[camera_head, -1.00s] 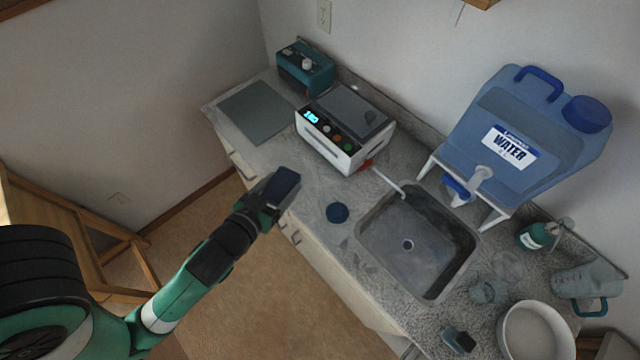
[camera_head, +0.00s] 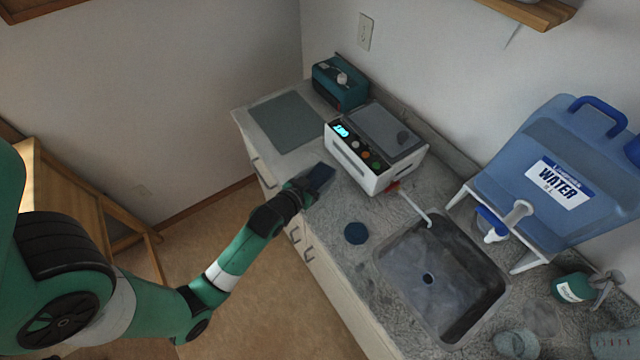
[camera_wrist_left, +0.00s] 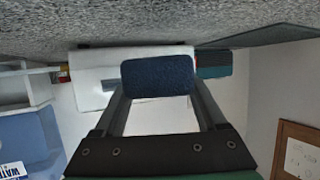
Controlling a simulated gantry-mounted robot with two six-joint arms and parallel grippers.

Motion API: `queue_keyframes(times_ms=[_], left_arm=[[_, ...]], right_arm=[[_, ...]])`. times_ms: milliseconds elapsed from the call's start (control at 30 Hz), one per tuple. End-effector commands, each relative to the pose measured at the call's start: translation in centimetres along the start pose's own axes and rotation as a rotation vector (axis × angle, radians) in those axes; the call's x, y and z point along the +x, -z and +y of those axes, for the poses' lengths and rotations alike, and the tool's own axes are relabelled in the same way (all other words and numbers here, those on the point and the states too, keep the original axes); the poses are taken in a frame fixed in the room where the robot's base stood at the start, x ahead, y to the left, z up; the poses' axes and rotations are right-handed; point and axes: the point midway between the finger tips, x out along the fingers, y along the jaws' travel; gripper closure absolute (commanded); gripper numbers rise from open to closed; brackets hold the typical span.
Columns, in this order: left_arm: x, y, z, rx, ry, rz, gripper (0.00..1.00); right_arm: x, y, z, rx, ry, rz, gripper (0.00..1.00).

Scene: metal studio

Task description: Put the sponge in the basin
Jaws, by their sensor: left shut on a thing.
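The sponge (camera_head: 320,177) is a small dark blue block. My left gripper (camera_head: 311,185) is shut on it near the counter's front edge, in front of the white box. In the left wrist view the sponge (camera_wrist_left: 160,76) sits between the two fingertips, its blue face toward the camera. The basin (camera_head: 480,316) is a grey rectangular sink with a drain hole, set into the counter to the right of the gripper. No object shows inside it. My right gripper is not in view.
A round dark blue object (camera_head: 355,233) lies between gripper and basin. The white box (camera_head: 376,150) with a lit display stands behind the gripper. A blue water container (camera_head: 560,170) on a white stand is behind the basin. A green bottle (camera_head: 574,288) stands right of it.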

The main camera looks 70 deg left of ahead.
Motion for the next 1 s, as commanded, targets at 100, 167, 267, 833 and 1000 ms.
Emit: queue_keyframes(times_ms=[100, 167, 267, 833, 1000], left_arm=[[0.5, -0.2, -0.1, 0.0, 0.0, 0.001, 1.0], [0.6, -0.3, -0.1, 0.0, 0.0, 0.0, 1.0], [1.6, -1.5, -0.2, 0.001, 0.0, -0.002, 1.0], [2.4, -3.6, -0.1, 0.001, -0.001, 0.001, 0.18], [2.4, -3.6, -0.1, 0.001, -0.001, 0.0, 0.0]], right_arm=[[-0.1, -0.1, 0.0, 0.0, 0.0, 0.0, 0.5], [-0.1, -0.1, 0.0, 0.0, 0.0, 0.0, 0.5], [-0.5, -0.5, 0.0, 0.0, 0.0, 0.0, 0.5], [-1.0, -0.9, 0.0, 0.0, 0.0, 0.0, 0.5], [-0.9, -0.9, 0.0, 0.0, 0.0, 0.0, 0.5]])
